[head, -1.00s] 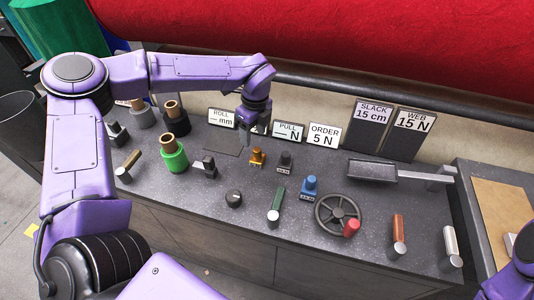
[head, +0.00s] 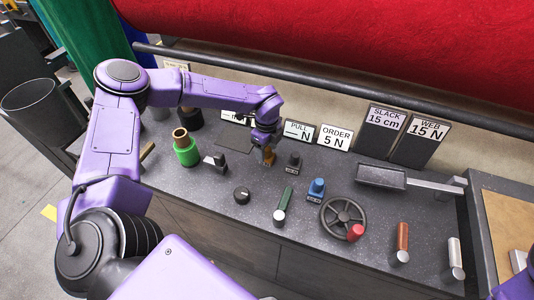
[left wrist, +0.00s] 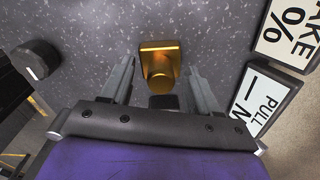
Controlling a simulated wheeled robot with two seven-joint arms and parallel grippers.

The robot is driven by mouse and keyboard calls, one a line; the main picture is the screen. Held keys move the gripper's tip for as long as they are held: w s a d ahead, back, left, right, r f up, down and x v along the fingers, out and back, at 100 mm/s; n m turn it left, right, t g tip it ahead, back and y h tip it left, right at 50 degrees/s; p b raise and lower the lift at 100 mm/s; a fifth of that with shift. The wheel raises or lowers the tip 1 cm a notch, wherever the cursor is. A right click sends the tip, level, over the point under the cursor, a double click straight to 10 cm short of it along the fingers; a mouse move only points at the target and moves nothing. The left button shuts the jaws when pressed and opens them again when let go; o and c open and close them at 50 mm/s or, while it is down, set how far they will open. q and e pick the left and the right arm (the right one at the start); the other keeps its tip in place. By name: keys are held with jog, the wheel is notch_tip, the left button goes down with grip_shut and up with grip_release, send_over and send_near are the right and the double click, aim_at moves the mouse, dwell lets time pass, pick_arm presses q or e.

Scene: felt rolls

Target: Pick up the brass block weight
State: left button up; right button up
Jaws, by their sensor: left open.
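The brass block weight (head: 269,159) stands on the dark speckled counter, partly hidden behind my left gripper in the head view. In the left wrist view the brass block (left wrist: 160,62) shows golden, between and just beyond the fingertips. My left gripper (head: 265,148) points down at it from above; in the left wrist view its two fingers (left wrist: 160,82) are apart, one on each side of the block. It is open and holds nothing. My right gripper does not show clearly; only a bit of purple arm is at the right edge of the head view.
A handwheel (head: 343,217), a green lever (head: 284,204) and a black knob (head: 242,195) stand in front.

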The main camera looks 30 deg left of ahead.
pick_arm(q)
jog(key=shift+w, duration=0.1)
grip_shut()
jog(key=shift+r+b, duration=0.45)
jog(key=shift+b, duration=0.05)
jog(key=shift+w+r+b, duration=0.1)
jog(key=shift+r+b, duration=0.45)
jog(key=shift+r, duration=0.15)
jog(key=s+d+r+b, duration=0.4)
jog(key=s+d+r, duration=0.3)
jog(key=s+r, duration=0.3)
jog(key=shift+s+r, duration=0.35)
jog(key=shift+s, duration=0.85)
